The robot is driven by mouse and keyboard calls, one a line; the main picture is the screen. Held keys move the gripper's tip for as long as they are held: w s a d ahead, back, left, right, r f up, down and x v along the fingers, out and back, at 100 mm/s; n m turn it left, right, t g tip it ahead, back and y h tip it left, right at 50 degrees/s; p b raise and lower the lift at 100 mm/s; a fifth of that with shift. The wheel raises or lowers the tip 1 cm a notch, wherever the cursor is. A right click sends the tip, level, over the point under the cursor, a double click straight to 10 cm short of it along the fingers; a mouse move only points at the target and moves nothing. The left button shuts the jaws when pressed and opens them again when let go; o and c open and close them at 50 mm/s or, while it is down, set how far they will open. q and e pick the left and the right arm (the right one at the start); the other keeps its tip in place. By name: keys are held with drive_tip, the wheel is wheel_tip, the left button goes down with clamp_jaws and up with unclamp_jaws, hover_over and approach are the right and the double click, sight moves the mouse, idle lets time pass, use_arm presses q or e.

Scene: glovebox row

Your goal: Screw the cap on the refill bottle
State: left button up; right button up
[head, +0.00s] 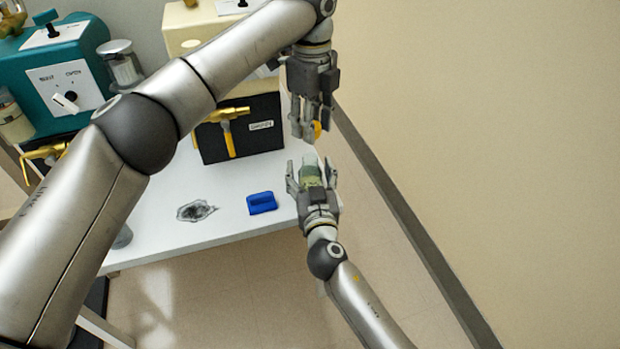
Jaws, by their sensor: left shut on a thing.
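My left gripper (306,132) comes down from the top and is shut on a small orange-yellow cap (317,129), mostly hidden by the fingers. Below it, my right gripper (311,176) points up with its fingers on both sides of the refill bottle (311,172). The bottle has a clear upper part and green contents; its lower end is hidden in the gripper. The cap is above the bottle in the picture, with a visible gap between them. Both grippers are at the right edge of the white table (245,222).
A black box with a brass tap (230,132) stands behind, and a teal unit (60,75) with a knob is at left. Open floor and a bare wall lie to the right.

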use_arm(q)
drive_tip(key=shift+f, duration=0.1)
use_arm(e)
drive_tip(key=c, duration=1.2)
use_arm(q)
drive_tip(key=shift+f, duration=2.4)
drive_tip(key=shift+f, duration=0.85)
drive_tip(key=shift+f, duration=0.6)
use_arm(e)
clamp_jaws()
